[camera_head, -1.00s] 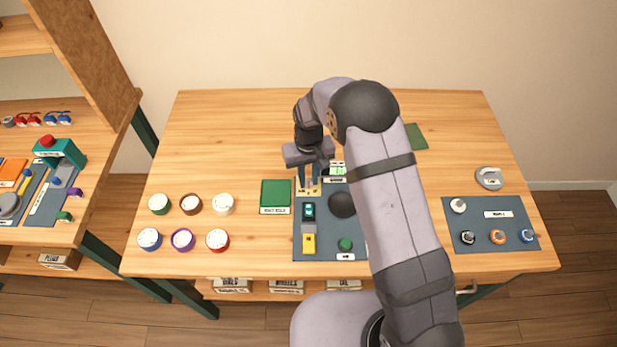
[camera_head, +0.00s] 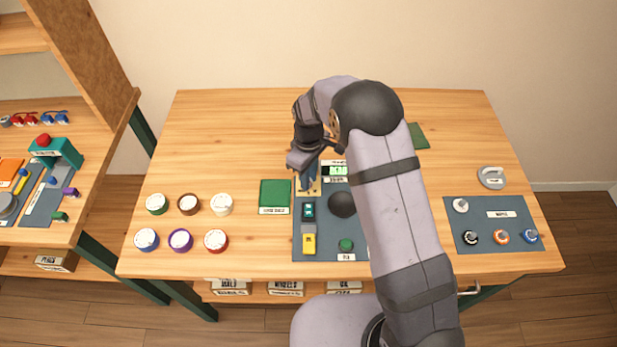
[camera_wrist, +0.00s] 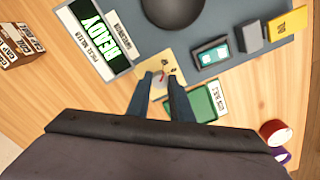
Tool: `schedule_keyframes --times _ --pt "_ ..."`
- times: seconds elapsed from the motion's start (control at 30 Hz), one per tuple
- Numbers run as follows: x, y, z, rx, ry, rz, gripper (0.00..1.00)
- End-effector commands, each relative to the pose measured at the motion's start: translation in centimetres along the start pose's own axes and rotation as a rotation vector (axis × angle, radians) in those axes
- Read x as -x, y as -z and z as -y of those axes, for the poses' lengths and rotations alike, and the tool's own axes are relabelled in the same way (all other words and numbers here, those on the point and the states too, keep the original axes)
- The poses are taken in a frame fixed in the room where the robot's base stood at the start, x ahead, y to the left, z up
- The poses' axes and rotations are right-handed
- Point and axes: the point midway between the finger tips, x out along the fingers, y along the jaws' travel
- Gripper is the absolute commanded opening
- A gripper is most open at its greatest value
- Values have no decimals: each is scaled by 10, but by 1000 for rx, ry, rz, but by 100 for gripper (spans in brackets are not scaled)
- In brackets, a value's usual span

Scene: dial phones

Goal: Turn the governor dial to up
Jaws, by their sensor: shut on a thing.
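The governor dial (camera_wrist: 159,82) is a small pale knob on a tan plate (camera_wrist: 181,70), in the wrist view. It sits between the two fingers and is largely hidden. My gripper (camera_wrist: 160,77) points down at the plate and is shut on the dial. In the head view the tan plate (camera_head: 316,188) lies at the upper left of the grey panel (camera_head: 325,250). My gripper (camera_head: 309,190) is over it there and covers the dial. Small marks show on the plate beside the fingertips, but I cannot tell where the dial points.
A dark round knob (camera_head: 342,204), a teal switch (camera_head: 308,210), a yellow block (camera_head: 309,243) and a green button (camera_head: 346,245) share the panel. A display reading READY (camera_wrist: 112,38) is close to my fingers. A green pad (camera_head: 275,196) lies left of the panel.

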Motion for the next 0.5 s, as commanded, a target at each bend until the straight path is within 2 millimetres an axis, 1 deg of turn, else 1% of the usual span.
schedule_keyframes --times 0.2,0.5 --pt "1 1 0 50 -2 -3 0" --pt "1 1 -1 58 -2 -3 0"
